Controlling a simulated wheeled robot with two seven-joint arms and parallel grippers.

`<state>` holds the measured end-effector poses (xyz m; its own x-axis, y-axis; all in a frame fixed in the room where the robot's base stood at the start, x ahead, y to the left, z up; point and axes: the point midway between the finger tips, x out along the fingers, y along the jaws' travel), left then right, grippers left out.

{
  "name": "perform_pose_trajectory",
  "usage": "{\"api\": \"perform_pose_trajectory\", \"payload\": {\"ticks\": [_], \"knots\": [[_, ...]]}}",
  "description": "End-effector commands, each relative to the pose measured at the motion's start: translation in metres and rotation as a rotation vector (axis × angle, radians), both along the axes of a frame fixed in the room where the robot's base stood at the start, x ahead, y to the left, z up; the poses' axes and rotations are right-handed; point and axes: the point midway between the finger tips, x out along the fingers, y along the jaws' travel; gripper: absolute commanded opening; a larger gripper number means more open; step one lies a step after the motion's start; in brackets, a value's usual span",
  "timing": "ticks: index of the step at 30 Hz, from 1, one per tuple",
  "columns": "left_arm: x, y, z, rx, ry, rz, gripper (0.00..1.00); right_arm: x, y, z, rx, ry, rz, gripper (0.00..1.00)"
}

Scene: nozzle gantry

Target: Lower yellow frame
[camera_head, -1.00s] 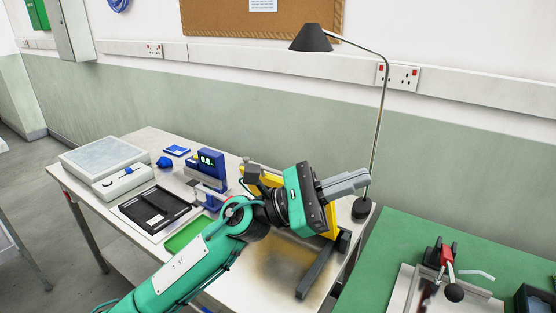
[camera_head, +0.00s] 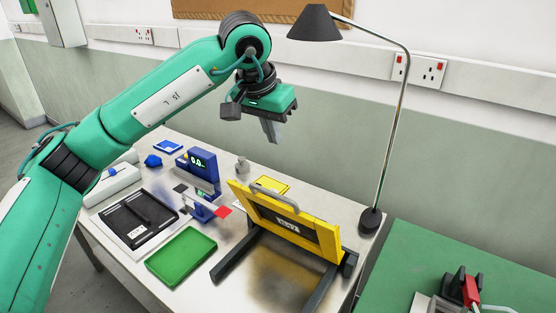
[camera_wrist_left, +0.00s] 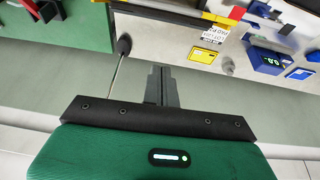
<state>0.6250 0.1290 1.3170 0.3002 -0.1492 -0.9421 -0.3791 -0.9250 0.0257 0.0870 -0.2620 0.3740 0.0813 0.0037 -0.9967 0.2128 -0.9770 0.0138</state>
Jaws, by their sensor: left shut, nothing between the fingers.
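The yellow frame (camera_head: 283,223) stands raised and leaning back on a dark base (camera_head: 317,286) on the white table. It has a grey handle (camera_head: 272,197) along its upper edge and a dark panel with a white label inside. In the left wrist view its yellow edge (camera_wrist_left: 165,8) shows at the top. My left gripper (camera_head: 272,138) is above and behind the frame, pointing down, clear of it. Its fingers are together and empty; they also show in the left wrist view (camera_wrist_left: 160,72). My right gripper is in neither view.
A black lamp (camera_head: 314,24) on a thin pole stands right of the frame. A green tray (camera_head: 181,256), black tray (camera_head: 138,220) and blue gauge (camera_head: 203,164) sit to the left. A green table (camera_head: 420,270) adjoins at right.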

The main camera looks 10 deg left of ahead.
Motion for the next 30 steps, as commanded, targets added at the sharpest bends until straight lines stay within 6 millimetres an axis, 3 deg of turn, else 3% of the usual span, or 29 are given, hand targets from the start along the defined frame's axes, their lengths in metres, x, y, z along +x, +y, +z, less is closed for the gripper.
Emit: {"api": "perform_pose_trajectory", "payload": {"ticks": [3, 7, 19, 30], "knots": [[0.002, 0.005, 0.000, 0.025, -0.007, 0.001, 0.00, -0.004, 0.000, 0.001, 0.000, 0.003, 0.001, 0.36], [0.007, 0.003, -0.014, 0.025, -0.004, 0.000, 0.00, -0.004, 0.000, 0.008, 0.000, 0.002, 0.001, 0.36], [0.031, -0.009, -0.089, 0.022, 0.000, 0.000, 0.00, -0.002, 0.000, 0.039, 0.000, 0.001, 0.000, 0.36], [0.002, 0.003, -0.111, 0.021, -0.006, -0.001, 0.00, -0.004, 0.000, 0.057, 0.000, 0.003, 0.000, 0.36]]}}
